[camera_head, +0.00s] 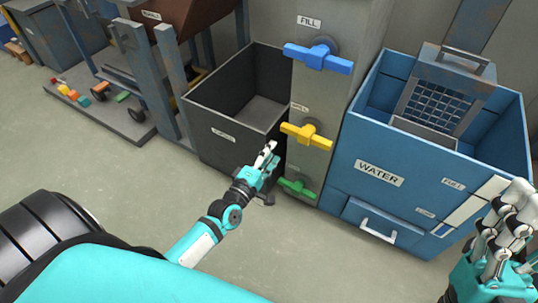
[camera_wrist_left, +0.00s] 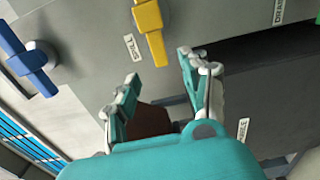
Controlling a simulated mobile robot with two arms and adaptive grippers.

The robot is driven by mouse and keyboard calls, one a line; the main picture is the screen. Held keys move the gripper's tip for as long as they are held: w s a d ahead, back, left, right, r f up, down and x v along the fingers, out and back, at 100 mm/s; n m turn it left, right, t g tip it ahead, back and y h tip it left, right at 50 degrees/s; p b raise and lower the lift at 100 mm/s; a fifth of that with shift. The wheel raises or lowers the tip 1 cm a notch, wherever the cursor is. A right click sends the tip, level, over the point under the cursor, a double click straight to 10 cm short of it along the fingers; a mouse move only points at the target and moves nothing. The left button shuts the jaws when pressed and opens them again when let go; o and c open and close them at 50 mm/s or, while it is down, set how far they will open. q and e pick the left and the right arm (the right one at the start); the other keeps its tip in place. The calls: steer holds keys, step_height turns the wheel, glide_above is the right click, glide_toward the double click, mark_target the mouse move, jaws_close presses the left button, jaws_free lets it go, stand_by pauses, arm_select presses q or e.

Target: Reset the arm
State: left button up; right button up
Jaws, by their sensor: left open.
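My left gripper (camera_head: 267,156) is in the middle of the head view, in front of the grey control column (camera_head: 314,107) and the dark open bin (camera_head: 217,142). In the left wrist view its two fingers (camera_wrist_left: 158,76) stand apart with nothing held between them. The yellow handle (camera_head: 305,135) is just right of and above this gripper in the head view; it also shows at the top of the left wrist view (camera_wrist_left: 150,30). My right gripper (camera_head: 512,222) is at the lower right, in front of the blue water tank (camera_head: 350,185); its finger opening is unclear.
A blue handle (camera_head: 318,57) sits under the FILL label, and a green handle (camera_head: 297,189) sits low on the column. A wire basket (camera_head: 440,100) is in the tank. A low platform (camera_head: 115,115) with small coloured pieces stands at left. The floor at left is clear.

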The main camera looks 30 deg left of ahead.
arm_select(q)
steer(key=shift+s, duration=0.3)
